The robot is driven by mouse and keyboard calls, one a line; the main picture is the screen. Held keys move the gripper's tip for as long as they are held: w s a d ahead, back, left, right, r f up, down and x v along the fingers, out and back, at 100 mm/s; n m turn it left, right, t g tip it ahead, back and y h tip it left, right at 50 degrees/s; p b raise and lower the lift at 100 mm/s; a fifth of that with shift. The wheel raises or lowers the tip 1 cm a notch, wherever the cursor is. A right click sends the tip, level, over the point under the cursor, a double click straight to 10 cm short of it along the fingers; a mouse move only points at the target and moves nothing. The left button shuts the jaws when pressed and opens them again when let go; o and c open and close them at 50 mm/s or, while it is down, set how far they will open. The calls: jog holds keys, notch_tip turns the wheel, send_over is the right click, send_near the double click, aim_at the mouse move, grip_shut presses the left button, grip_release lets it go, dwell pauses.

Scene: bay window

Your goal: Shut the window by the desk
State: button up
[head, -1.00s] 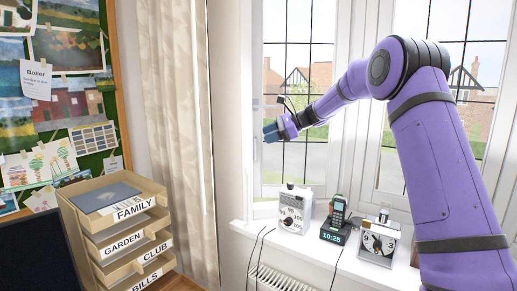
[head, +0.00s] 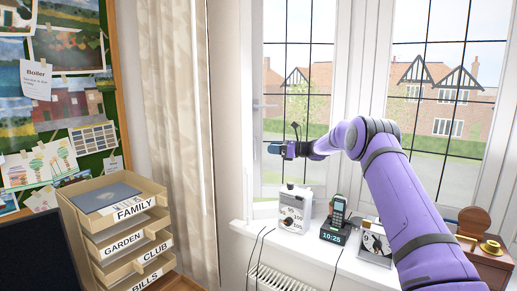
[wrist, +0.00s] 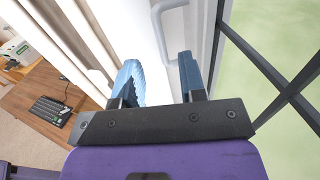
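The left window sash (head: 258,170), white-framed with dark glazing bars, stands beyond the desk corner and sill. Its handle (head: 262,105) shows on the left stile in the head view. A white handle (wrist: 172,18) also shows in the wrist view, just beyond my fingertips. My gripper (head: 272,148) is in front of the sash's lower left part, below the handle. In the wrist view my gripper (wrist: 160,80) is open, its blue fingers apart with white frame visible between them. I cannot tell whether they touch it, or how far ajar the sash is.
On the sill are a white dial box (head: 294,209), a phone on a clock base (head: 336,222), a framed dial (head: 375,244) and a wooden box with brass (head: 487,258). A letter tray stack (head: 124,235) and a curtain (head: 185,130) stand left.

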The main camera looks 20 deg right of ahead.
jog(key=x, duration=0.6)
jog(key=shift+a, duration=0.3)
jog(key=shift+w, duration=0.15)
jog(key=shift+c, duration=0.5)
grip_shut()
